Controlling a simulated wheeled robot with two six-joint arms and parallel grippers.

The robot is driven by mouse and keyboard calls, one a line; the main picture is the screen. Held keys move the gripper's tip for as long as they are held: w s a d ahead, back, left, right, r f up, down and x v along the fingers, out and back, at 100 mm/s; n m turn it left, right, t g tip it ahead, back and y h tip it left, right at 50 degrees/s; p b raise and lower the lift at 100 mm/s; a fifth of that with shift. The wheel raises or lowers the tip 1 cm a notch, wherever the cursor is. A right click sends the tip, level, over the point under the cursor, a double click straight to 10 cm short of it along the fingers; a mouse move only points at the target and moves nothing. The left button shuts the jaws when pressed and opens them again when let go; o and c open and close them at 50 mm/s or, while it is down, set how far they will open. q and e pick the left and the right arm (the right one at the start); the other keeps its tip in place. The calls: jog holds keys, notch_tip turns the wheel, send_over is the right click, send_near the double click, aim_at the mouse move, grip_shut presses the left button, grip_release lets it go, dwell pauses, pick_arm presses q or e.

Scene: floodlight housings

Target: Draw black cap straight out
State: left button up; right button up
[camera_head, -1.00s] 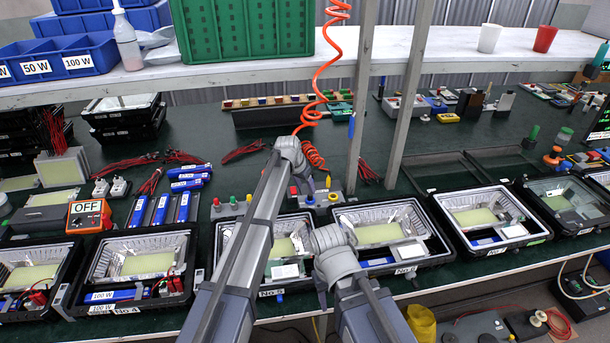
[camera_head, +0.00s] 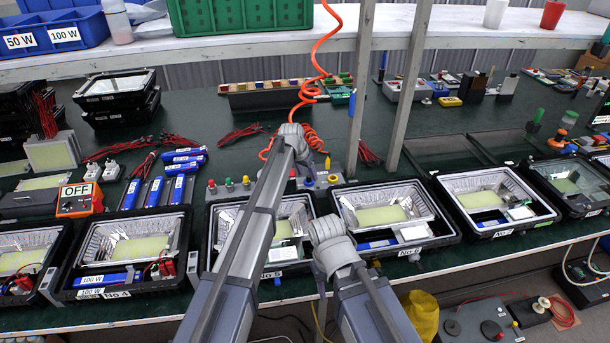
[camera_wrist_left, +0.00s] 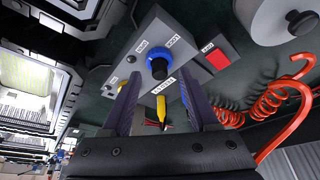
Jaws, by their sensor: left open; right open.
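The black cap (camera_wrist_left: 159,68) sits in a blue ring on a grey box (camera_wrist_left: 158,40) with white labels, in the left wrist view. My left gripper (camera_wrist_left: 160,92) is open. Its two dark fingers lie on either side of the cap in the picture, with nothing visibly held; whether they touch it I cannot tell. In the head view my left gripper (camera_head: 296,146) is over the green bench beside the grey box (camera_head: 322,184), and its fingers are mostly hidden. My right gripper (camera_head: 322,266) is lower, at the bench's front edge, open and apart from the box.
Floodlight housings (camera_head: 436,236) line the bench front. A yellow pointed part (camera_wrist_left: 162,108) shows between my left fingers. A red switch (camera_wrist_left: 217,58) and an orange coiled hose (camera_wrist_left: 272,100) lie to the right. A shelf post (camera_head: 402,85) stands behind.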

aim_at(308, 177)
pick_arm(q)
jog(key=shift+b+x, duration=0.4)
jog(key=shift+x, duration=0.4)
pick_arm(e)
jog(key=shift+f, duration=0.75)
pick_arm(q)
grip_shut()
jog(key=shift+r, duration=0.2)
pick_arm(e)
jog(key=shift+r, duration=0.2)
pick_arm(q)
jog(key=shift+r+p, duration=2.05)
jog(key=shift+p, duration=0.2)
pick_arm(e)
jog(key=shift+r, duration=2)
